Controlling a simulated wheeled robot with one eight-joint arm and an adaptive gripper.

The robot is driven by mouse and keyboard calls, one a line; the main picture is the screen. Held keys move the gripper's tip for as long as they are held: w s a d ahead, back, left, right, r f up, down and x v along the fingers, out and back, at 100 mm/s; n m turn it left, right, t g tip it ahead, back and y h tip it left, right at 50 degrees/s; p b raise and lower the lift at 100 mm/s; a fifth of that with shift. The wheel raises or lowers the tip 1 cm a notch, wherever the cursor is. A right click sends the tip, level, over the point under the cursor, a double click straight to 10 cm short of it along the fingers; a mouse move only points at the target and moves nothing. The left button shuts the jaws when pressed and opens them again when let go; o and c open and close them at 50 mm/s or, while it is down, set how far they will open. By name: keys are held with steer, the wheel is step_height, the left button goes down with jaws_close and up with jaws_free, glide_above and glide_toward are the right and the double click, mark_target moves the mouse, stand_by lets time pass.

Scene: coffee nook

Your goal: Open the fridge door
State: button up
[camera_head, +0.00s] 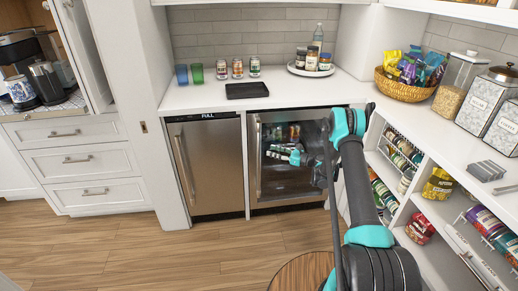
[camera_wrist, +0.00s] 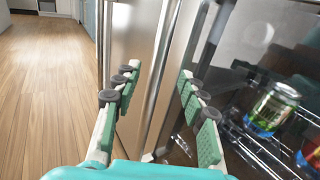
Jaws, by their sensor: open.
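The fridge (camera_head: 290,185) is a low glass-fronted unit under the counter, and its door looks shut in the head view. Its upright steel handle (camera_head: 258,155) runs along the left side of the door. My gripper (camera_head: 272,153) is in front of the glass, pointing left towards the handle, partly hidden behind my arm. In the wrist view my gripper (camera_wrist: 160,78) is open, with nothing gripped. A vertical steel bar, apparently the handle (camera_wrist: 178,55), shows between the two fingers; I cannot tell whether they touch it. Cans (camera_wrist: 272,107) show on wire racks to the right.
A steel appliance (camera_head: 212,165) marked FULL stands directly left of the fridge. White shelves (camera_head: 430,210) with cans and packets stand close on the right. A round wooden top (camera_head: 300,275) is low in front. Wooden floor (camera_head: 150,240) is free at the left.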

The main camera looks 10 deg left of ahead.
mark_target(259, 147)
steer(key=x, duration=0.9)
jaws_close()
